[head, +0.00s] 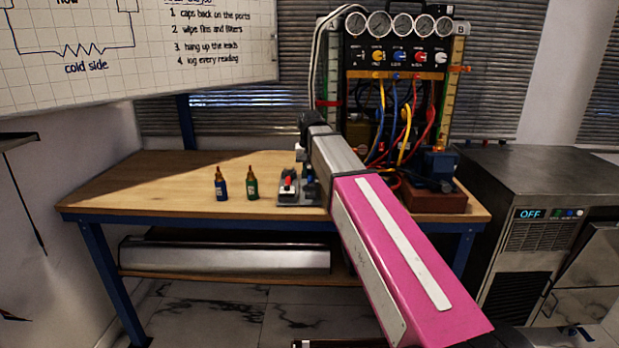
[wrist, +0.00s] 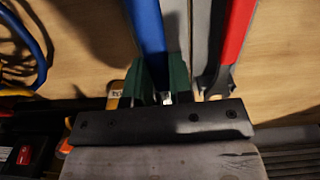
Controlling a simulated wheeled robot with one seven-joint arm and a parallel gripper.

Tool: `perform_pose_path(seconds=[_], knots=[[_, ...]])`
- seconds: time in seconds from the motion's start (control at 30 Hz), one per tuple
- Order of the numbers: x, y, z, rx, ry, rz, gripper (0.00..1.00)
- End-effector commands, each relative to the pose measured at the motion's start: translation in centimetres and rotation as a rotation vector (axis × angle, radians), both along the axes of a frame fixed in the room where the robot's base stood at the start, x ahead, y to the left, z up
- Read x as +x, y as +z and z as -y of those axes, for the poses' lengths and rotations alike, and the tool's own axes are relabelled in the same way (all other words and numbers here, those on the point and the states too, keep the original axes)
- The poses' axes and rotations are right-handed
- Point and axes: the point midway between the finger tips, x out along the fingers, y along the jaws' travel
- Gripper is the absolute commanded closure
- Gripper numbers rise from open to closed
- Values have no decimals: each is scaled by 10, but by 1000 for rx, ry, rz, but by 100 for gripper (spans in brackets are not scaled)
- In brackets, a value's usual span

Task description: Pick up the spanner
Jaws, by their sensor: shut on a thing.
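In the wrist view my gripper (wrist: 158,78) has its green fingers closed around a blue-handled tool (wrist: 147,28). Its lower end is hidden between the fingers and behind the gripper body, so I cannot tell from its shape whether it is the spanner. A red-handled tool (wrist: 236,35) with a dark metal end lies just right of the fingers, apart from them. In the head view the end of my arm is over the bench beside a grey tray (head: 289,200) with a red item (head: 289,181). My fingers are not clear there.
The wooden bench (head: 150,185) holds a blue bottle (head: 221,184) and a green bottle (head: 252,183) left of the tray. A gauge panel (head: 395,60) with hanging coloured hoses stands behind. A blue vise (head: 438,165) is at right. The bench's left part is clear.

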Motion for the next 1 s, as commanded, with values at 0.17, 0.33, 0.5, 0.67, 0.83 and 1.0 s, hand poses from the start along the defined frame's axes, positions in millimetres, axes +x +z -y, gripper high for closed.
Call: perform_pose_path(seconds=[0.17,0.33,0.5,0.67,0.83,1.0], knots=[[-30,28,-6,1,3,3,100],[-66,51,-15,1,2,2,100],[-93,68,-21,0,1,1,100],[-107,78,-26,0,1,1,100],[-113,82,-27,0,0,0,100],[-114,82,-27,0,0,0,100]])
